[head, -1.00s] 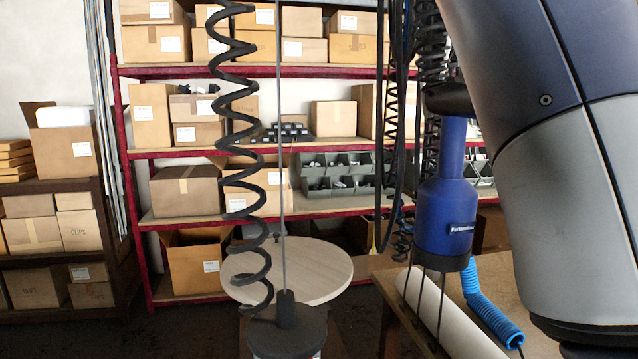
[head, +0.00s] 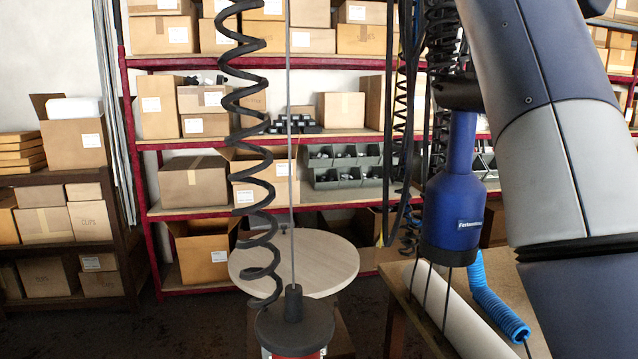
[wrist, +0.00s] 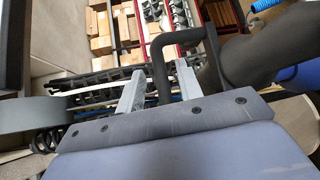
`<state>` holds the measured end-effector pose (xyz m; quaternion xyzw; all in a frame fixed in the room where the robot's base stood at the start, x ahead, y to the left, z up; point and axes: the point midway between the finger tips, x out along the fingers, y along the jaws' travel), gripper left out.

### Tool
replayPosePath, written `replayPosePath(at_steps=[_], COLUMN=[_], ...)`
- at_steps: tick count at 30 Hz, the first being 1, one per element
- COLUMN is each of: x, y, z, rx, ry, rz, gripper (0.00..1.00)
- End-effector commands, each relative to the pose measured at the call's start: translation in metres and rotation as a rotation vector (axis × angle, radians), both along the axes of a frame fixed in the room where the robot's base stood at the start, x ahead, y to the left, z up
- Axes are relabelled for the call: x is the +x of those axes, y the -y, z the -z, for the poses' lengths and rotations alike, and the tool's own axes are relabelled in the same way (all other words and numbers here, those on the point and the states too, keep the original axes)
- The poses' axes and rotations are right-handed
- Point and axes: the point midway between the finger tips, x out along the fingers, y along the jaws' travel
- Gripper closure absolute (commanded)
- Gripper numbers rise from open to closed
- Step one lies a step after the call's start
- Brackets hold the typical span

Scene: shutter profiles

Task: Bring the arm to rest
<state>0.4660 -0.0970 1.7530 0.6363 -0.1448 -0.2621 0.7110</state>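My arm, in dark blue and light grey, fills the right of the head view and runs out of the frame at the lower right. My gripper is not visible there. In the wrist view my gripper (wrist: 158,82) shows two pale metal fingers standing apart with a gap between them. A black bent bar (wrist: 161,62) appears in line with that gap, and neither finger visibly touches it. I cannot tell how far beyond the fingers it is. I see nothing held.
A blue hanging tool (head: 455,205) and a black coiled cable (head: 262,180) hang in front of me. A round wooden tabletop (head: 325,262) and a workbench (head: 400,275) with a white roll (head: 465,325) stand ahead. Red shelving (head: 350,142) with boxes lines the back.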

Motion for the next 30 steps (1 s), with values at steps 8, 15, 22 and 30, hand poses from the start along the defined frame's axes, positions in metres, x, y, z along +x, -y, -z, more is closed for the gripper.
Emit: replayPosePath(at_steps=[8,15,22,30], x=[0.0,-0.009,-0.035,-0.062], y=[0.0,-0.007,-0.025,-0.043], z=[0.0,-0.001,-0.006,-0.01], rx=[0.0,-0.001,-0.001,-0.001], ry=[0.0,0.002,0.004,0.003], rz=[0.0,-0.002,-0.004,-0.005], gripper=[0.66,0.66,0.66,0.66])
